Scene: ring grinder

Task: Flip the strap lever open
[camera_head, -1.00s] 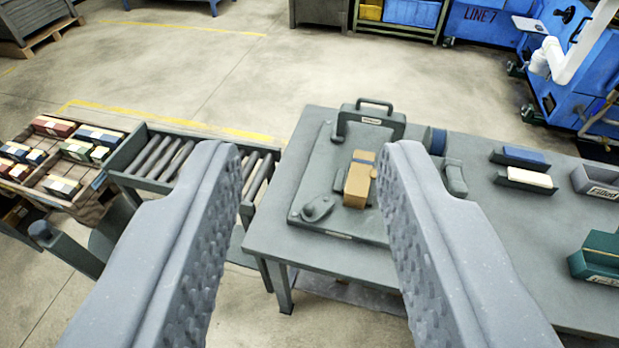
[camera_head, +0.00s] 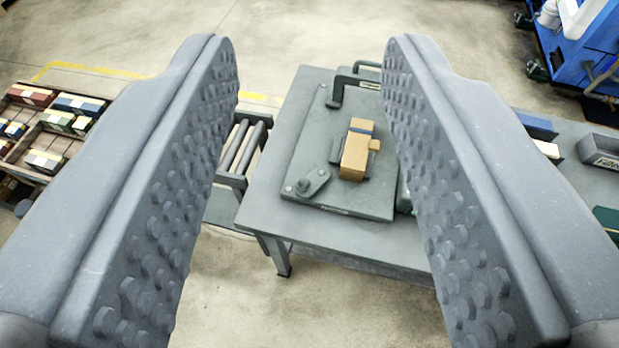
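A grey fixture plate (camera_head: 350,206) lies on the grey table (camera_head: 258,212) in the middle of the view. A small grey lever-like part (camera_head: 312,182) sits at its near left corner; I cannot tell for sure that it is the strap lever. A tan block (camera_head: 355,155) with a blue band stands upright on the plate, to the right of that part.
A roller conveyor (camera_head: 243,147) stands left of the table, partly behind my left finger. A wooden crate (camera_head: 40,140) of boxes is at the far left. A grey bin (camera_head: 600,152) and a blue item (camera_head: 537,126) are on the table's right side. Open floor lies beyond the table.

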